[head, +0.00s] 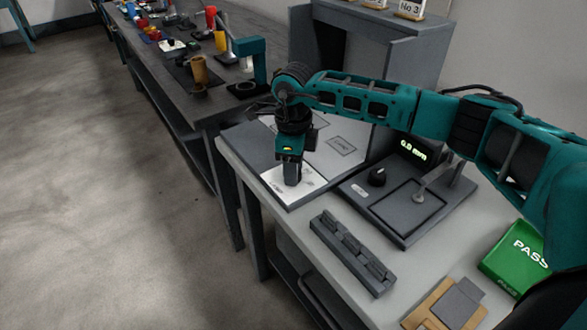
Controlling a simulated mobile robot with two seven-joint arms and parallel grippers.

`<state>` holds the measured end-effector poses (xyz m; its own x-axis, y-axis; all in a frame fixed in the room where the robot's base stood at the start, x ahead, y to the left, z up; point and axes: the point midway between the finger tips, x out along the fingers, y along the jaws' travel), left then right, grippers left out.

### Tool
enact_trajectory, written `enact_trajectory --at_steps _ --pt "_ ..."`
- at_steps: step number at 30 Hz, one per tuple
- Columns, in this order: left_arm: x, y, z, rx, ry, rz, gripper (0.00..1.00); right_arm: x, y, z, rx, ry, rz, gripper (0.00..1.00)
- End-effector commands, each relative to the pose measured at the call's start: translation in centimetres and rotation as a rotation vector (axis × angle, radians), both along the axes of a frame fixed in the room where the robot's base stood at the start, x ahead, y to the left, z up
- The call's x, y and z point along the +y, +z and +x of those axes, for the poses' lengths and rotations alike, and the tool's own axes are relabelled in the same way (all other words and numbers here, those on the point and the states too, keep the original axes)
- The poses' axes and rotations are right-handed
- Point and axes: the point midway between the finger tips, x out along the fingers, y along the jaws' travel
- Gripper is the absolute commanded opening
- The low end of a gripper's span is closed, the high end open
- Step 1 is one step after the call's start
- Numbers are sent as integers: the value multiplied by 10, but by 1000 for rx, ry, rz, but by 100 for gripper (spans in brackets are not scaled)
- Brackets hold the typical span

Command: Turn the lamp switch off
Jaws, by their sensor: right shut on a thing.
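My right gripper (292,178) comes down from above onto a pale plate (312,180) at the front left corner of a grey panel (260,150). Its fingers are shut and point straight down. What they hold is hidden between them; by its place on the plate it appears to be the lamp switch. I cannot see which way the switch is set. A framed label (342,146) lies on the panel behind the gripper, too small to read surely. My left gripper is not in view.
Right of the panel stands a gauge (412,150) reading about 0.0 mm, with a black knob (377,176). A grey slotted block (352,252), a clipboard (445,305) and a green PASS box (515,255) are nearer. A dark bench (165,70) with several parts runs behind left.

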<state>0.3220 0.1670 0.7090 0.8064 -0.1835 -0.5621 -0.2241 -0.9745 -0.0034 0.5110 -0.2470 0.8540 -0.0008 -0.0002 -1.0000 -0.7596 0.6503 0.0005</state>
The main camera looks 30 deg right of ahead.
Motion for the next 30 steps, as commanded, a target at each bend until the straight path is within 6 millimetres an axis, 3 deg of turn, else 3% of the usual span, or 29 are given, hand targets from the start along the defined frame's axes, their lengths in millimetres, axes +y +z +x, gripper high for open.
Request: enact_trajectory --at_steps 21,22,30 --pt "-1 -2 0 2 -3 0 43 0 1 1 -3 79 1 7" --pt "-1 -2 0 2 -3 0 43 0 1 1 -3 79 1 39" --pt "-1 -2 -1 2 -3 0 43 0 1 0 -1 77 0 63"
